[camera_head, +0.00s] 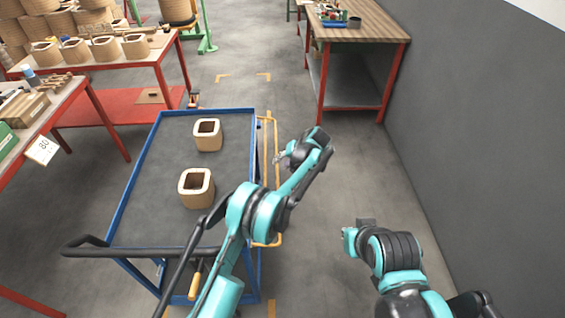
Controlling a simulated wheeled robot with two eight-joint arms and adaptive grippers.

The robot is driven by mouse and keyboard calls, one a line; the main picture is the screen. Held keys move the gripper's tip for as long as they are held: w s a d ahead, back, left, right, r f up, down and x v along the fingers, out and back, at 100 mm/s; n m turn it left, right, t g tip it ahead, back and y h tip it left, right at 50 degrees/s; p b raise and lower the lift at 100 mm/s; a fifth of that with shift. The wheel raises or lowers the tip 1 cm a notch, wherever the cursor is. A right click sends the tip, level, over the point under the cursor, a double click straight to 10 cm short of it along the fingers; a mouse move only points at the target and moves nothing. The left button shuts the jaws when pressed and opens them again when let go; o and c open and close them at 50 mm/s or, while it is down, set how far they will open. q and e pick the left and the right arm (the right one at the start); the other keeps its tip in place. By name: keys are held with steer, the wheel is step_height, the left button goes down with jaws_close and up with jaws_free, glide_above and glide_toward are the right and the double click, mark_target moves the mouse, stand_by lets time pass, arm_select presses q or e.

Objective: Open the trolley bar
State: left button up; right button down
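The blue-framed trolley (136,178) stands left of centre with a dark grey deck. A yellow-orange bar (276,135) runs along its right side as a long narrow loop; my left arm hides its middle part. My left gripper (281,157) is just right of the bar, with its fingers pointing left towards it. The fingers are small here, so I cannot tell whether they touch the bar or are open. My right arm is folded low at the right, well away from the trolley; its gripper's fingers cannot be made out.
Two tan square coils (196,196) (207,143) stand on the deck. A black handle (130,251) crosses the trolley's near end. Red-legged tables (105,60) stand at left, a workbench (360,22) at back right. A grey wall (480,120) bounds the right; floor before it is clear.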

arm_select(q)
steer(key=v, duration=1.1)
steer(key=shift+r, duration=0.3)
